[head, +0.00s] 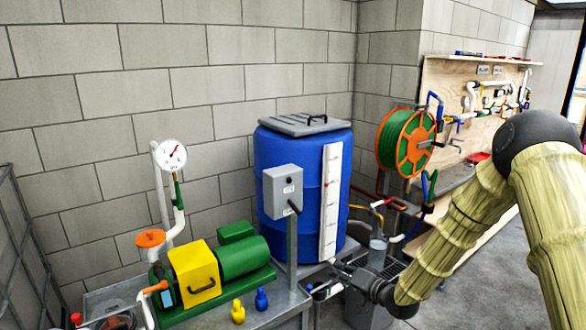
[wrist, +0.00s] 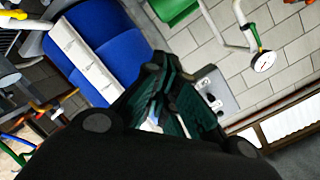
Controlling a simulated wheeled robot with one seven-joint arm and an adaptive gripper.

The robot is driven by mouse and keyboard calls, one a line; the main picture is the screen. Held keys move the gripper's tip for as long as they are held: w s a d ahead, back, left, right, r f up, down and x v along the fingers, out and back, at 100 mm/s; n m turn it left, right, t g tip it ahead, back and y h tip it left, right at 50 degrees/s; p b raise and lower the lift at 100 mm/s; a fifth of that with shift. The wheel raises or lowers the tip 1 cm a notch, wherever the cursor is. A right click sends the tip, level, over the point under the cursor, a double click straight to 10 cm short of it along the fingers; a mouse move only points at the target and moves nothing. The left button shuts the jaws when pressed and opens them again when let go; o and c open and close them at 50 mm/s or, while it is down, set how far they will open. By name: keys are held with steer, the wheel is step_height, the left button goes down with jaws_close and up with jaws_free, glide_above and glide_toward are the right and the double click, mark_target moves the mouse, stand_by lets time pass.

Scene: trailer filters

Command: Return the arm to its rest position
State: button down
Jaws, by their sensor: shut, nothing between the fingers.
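My arm, in a yellowish sleeve, comes in from the right of the head view and bends down at a black joint. My gripper (head: 345,270) is at its end, in front of the lower part of a blue barrel (head: 290,180) and to the right of the grey switch box (head: 283,192). In the wrist view my gripper (wrist: 170,85) shows dark green finger pads that are together, with nothing held between them. The wrist view is tilted, and the blue barrel (wrist: 120,50) lies beyond the fingers. The fingertips are small and partly unclear in the head view.
A green and yellow pump (head: 195,270) with a gauge (head: 171,155) stands on a metal bench at left. A hose reel (head: 405,142), a sink area with a tap (head: 381,203) and a wooden tool board (head: 450,95) are at right. Grey floor (head: 480,285) shows beneath my arm.

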steer(key=s+d+f+g+h+p, duration=0.1)
steer(key=s+f+g+h, duration=0.4)
steer(key=s+f, duration=1.65)
steer(key=s+d+f+n+g+h, duration=0.1)
steer(key=s+d+g, duration=0.1)
steer(key=s, duration=0.8)
steer(key=s+d+f+n+g+h, duration=0.1)
steer(key=s+d+f+g+h, duration=0.1)
steer(key=s, duration=0.9)
steer(key=s+d+f+g+h, duration=0.1)
steer(key=s+d+g, duration=0.1)
steer(key=s, duration=0.9)
steer(key=shift+f+n+g+h+p, duration=0.3)
steer(key=shift+f+n+g+p, duration=0.15)
steer(key=shift+g, duration=0.35)
